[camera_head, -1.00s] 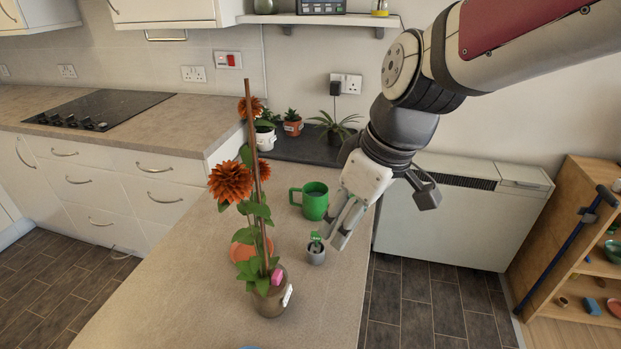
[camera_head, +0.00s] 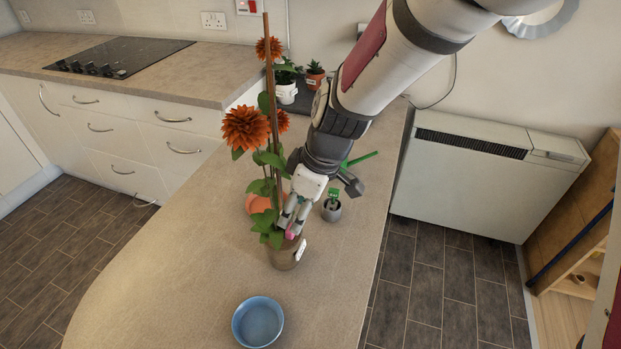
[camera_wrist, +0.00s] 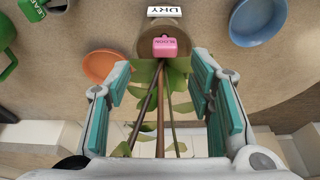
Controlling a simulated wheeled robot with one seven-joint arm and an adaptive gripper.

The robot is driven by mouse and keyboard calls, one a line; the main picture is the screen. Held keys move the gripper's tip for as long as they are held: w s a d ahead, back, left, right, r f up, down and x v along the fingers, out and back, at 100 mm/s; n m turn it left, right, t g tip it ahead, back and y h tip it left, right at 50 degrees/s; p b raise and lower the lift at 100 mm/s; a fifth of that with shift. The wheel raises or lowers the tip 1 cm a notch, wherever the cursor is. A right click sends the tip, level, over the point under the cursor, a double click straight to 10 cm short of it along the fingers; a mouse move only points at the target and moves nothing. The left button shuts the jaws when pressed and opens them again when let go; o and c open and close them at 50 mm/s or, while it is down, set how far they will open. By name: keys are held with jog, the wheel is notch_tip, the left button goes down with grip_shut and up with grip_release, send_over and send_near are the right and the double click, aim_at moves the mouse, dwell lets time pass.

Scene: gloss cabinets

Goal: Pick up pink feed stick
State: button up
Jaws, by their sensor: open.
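The pink feed stick (camera_wrist: 165,46) stands in the soil of the brown flower pot (camera_wrist: 178,28), its pink head up and lettered, near the pot's rim. In the head view a small pink part of the stick (camera_head: 289,235) shows beside my fingertips. My gripper (camera_head: 293,222) is open at the pot, beside the plant's stems. In the wrist view its teal-padded fingers (camera_wrist: 165,85) stand wide apart, with leaves and stems between them. The pink head lies ahead of the fingertips, and I see no contact with it.
The tall orange-flowered plant (camera_head: 246,128) with its brown stake rises right beside my arm. A small grey pot with a green tag (camera_head: 332,212), an orange saucer (camera_wrist: 103,68) and a blue bowl (camera_head: 258,322) are nearby. The front-left counter (camera_head: 170,270) is clear.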

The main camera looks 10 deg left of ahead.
aim_at(292, 240)
jog(key=shift+s+x, duration=0.15)
jog(key=shift+x, duration=1.2)
jog(key=shift+s+x, duration=0.2)
jog(key=shift+x, duration=1.15)
jog(key=shift+d, duration=0.15)
jog(key=shift+c, duration=0.3)
jog(key=c, duration=0.8)
